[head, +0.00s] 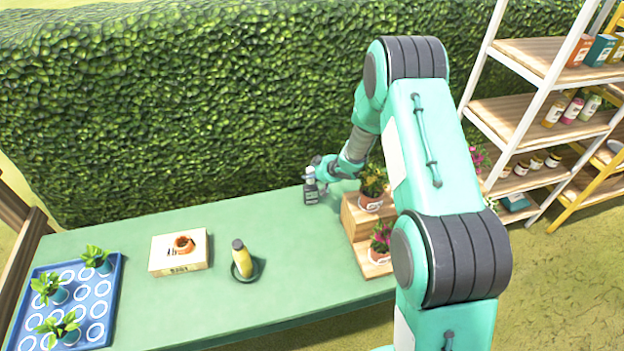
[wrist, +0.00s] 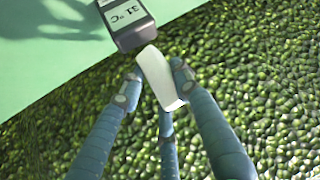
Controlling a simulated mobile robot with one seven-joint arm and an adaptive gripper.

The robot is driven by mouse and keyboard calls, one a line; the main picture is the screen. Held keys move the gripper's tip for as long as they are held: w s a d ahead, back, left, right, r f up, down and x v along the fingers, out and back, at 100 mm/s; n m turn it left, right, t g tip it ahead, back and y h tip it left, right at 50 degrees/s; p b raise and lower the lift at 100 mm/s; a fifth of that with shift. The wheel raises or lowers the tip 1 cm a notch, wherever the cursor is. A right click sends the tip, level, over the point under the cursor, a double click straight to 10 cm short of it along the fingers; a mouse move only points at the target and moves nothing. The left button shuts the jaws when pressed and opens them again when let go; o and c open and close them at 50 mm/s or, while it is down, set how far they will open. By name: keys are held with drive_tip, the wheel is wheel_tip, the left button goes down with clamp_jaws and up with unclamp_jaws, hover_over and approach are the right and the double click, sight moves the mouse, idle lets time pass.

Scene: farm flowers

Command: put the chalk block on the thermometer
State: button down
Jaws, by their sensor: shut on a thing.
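The thermometer (head: 311,194) is a small dark device near the back edge of the green table. In the wrist view its screen (wrist: 122,16) reads 31 °C, and its upper part is cut off by the frame. The chalk block (wrist: 158,78) is a pale, slightly curved piece. My gripper (wrist: 155,76) is shut on it, with fingers on both sides. The block's far end overlaps the thermometer's near edge in the wrist view; I cannot tell whether they touch. In the head view my gripper (head: 314,174) is just above the thermometer.
A wooden step stand (head: 358,226) with potted flowers stands close to the right of the thermometer. A yellow bottle (head: 242,262), a box (head: 180,262) and a blue seedling tray (head: 98,312) are further left. A hedge (head: 200,90) rises behind the table.

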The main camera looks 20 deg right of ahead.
drive_tip(key=shift+f, duration=1.25)
drive_tip(key=shift+f, duration=0.15)
drive_tip(key=c, duration=1.6)
unclamp_jaws()
drive_tip(key=shift+o, duration=0.2)
drive_tip(key=shift+v, duration=1)
drive_tip(key=p+v, duration=0.1)
drive_tip(key=v, duration=0.9)
